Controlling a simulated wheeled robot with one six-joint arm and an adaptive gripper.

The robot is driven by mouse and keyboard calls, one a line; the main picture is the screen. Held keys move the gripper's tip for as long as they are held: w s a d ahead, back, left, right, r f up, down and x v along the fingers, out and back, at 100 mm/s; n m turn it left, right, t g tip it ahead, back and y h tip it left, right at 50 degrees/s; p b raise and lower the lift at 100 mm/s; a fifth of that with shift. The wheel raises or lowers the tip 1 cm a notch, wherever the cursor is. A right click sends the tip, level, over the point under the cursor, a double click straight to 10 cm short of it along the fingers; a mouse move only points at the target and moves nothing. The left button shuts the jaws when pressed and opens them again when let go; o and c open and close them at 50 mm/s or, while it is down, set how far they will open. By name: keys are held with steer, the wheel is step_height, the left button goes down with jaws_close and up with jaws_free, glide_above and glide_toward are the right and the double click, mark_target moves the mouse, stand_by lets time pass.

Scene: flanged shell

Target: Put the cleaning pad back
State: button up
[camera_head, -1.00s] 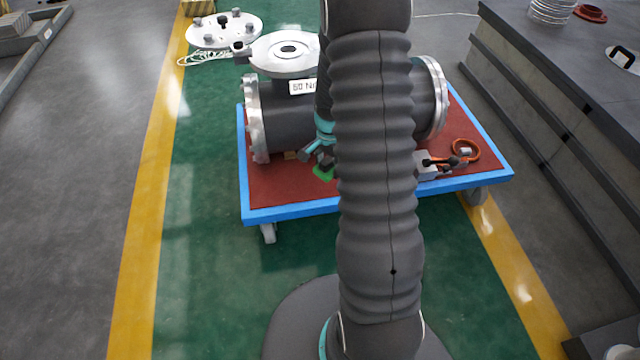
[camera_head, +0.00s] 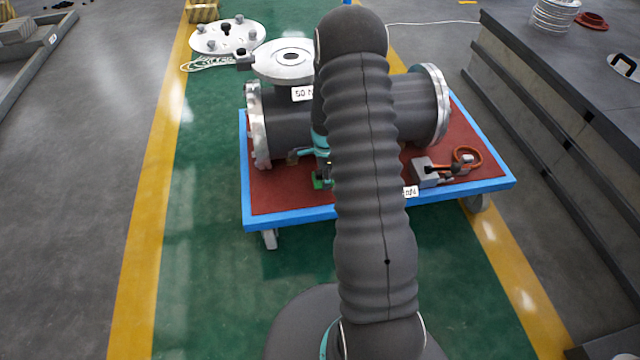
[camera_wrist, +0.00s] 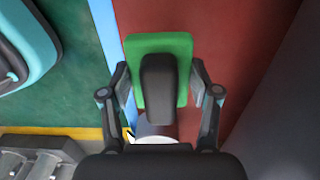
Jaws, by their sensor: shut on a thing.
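The cleaning pad is a green block with a dark grey handle; it shows in the wrist view (camera_wrist: 183,93) and as a small green patch in the head view (camera_head: 319,182). My gripper (camera_wrist: 160,78) has a finger on each side of the pad's handle and is shut on it. In the head view my gripper (camera_head: 321,170) is over the front part of the red-topped cart (camera_head: 285,198), just in front of the flanged shell (camera_head: 288,125). I cannot tell whether the pad touches the red top. My arm hides part of the cart.
A grey block tool (camera_head: 427,172) and an orange ring (camera_head: 468,157) lie at the cart's right. A small white label (camera_head: 410,191) stands near the front edge. A round white flange plate (camera_head: 228,36) is behind left. A grey bench (camera_head: 560,90) stands right.

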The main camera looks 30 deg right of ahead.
mark_target(320, 184)
steer(key=shift+w+a+f, duration=0.55)
steer(key=shift+a, duration=0.05)
steer(key=shift+f, duration=1.9)
steer(key=shift+f, duration=0.15)
steer(key=o, duration=1.1)
